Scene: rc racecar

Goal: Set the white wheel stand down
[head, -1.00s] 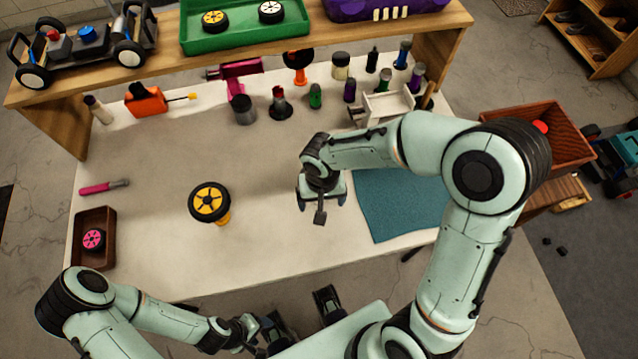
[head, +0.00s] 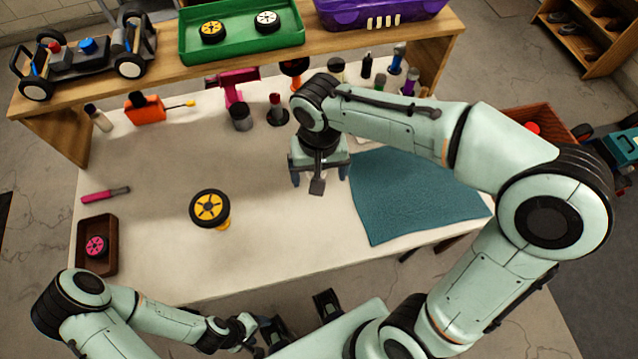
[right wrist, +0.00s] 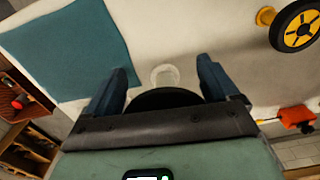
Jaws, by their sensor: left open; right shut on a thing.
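My right gripper (head: 319,178) is over the middle of the white table, left of the teal mat, pointing down. In the right wrist view its two blue fingers stand either side of a dark rounded thing, which looks like a wheel's tyre. The pale round white wheel stand (right wrist: 165,74) shows just beyond it, partly hidden. The gripper is shut on this stand with its wheel; whether its foot touches the table I cannot tell. In the head view the hand hides most of it. My left gripper (head: 302,318) is open and empty at the table's near edge.
A yellow-hubbed wheel on a yellow stand (head: 211,209) is to the left; it also shows in the right wrist view (right wrist: 295,25). The teal mat (head: 415,200) lies right. A brown tray (head: 98,262) holds a pink-hubbed wheel. Bottles and tools line the back. Table between is clear.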

